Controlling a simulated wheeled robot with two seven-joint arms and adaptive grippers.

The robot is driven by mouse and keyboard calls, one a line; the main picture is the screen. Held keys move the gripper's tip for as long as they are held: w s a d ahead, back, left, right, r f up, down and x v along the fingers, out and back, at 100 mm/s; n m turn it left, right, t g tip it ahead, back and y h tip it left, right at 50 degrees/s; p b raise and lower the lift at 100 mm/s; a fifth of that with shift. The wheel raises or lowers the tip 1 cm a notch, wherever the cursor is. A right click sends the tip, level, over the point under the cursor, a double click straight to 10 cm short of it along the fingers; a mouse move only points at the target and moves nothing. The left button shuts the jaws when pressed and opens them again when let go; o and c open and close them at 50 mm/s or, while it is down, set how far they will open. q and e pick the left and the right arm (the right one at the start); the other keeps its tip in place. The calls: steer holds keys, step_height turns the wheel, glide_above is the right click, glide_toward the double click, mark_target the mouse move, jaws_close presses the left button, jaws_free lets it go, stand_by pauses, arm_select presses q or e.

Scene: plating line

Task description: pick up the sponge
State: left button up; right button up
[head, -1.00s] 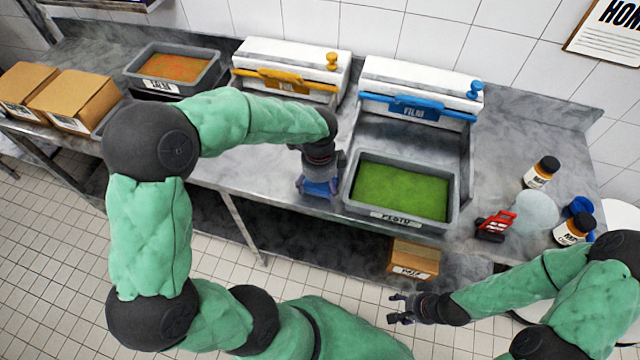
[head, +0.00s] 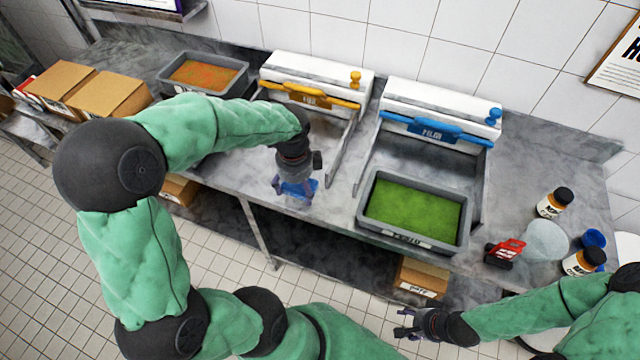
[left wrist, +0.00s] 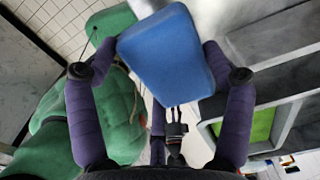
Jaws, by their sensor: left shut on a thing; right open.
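The sponge (left wrist: 168,55) is a blue block. In the left wrist view it sits between the fingers of my left gripper (left wrist: 160,65), which is shut on it. In the head view the sponge (head: 301,187) shows at the fingertips of my left gripper (head: 295,190), near the front edge of the counter. I cannot tell how far it is above the counter. My right gripper (head: 408,323) is open and empty, low in front of the counter.
A tray of green pesto (head: 415,207) stands right of my left gripper, before the blue-handled film sealer (head: 440,125). A yellow-handled sealer (head: 315,85) and an orange-filled tray (head: 203,75) stand behind. Jars (head: 553,203) and a red-labelled item (head: 505,252) are at right.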

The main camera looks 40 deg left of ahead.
arm_select(q)
steer(key=s+a, duration=0.6)
steer(key=a, duration=0.2)
steer(key=shift+p, duration=0.45)
steer(key=shift+a, duration=0.1)
